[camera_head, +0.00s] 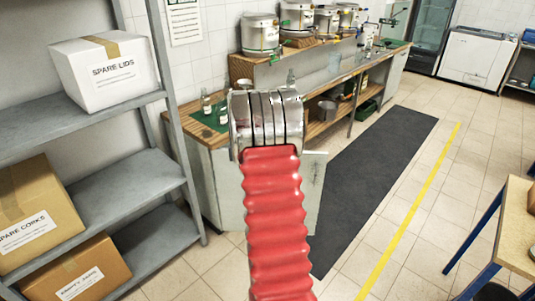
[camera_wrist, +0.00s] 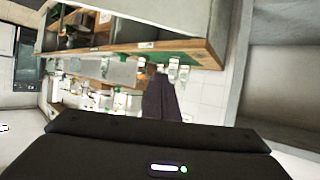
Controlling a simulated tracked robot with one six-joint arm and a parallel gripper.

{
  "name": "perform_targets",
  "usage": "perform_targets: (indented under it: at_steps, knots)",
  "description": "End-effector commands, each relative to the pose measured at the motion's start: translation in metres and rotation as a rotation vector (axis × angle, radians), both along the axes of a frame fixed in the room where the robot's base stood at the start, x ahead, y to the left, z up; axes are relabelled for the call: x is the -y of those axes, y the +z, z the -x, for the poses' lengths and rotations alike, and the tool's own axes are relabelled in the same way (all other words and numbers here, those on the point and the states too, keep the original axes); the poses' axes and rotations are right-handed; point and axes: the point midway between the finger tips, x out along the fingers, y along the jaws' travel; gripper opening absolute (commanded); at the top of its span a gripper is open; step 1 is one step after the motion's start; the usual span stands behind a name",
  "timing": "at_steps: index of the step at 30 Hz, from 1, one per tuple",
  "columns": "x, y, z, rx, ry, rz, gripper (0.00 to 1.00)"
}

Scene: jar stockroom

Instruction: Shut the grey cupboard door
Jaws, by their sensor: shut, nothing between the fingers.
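The pale grey cupboard (camera_head: 205,185) stands under the near end of the wooden counter. Its door (camera_head: 313,190) shows as a light panel right of my arm and appears to stand open, out from the cupboard front. My arm covers much of the door and the cupboard front. In the head view my gripper is hidden behind my metal wrist and red sleeve. In the wrist view my gripper (camera_wrist: 159,78) is a dark narrow shape, shut and empty. That view is turned over, with a grey panel (camera_wrist: 180,18) beyond the counter edge. I cannot tell whether my gripper touches the door.
A grey shelf rack (camera_head: 130,185) with a white SPARE LIDS box (camera_head: 102,75) and brown boxes stands at left. Bottles, jars and pots stand on the counter (camera_head: 355,75). A dark floor mat (camera_head: 375,180) runs alongside. A blue-legged table (camera_head: 515,230) stands at right, with clear floor between.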

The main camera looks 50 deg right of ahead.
Motion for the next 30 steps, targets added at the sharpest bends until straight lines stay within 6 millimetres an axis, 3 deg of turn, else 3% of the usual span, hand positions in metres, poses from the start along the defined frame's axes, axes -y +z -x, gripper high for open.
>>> perform_targets:
  at_steps: [1,6,14,23,30]
  knots:
    - [-0.017,0.014,-0.006,-0.008,0.021,-0.006,0.00]
    - [-0.074,0.046,-0.016,-0.054,0.084,-0.044,0.00]
    - [-0.163,0.087,-0.013,-0.130,0.178,-0.097,0.00]
    - [-0.265,0.124,0.014,-0.222,0.289,-0.150,0.00]
    - [-0.340,0.143,0.053,-0.299,0.378,-0.186,0.00]
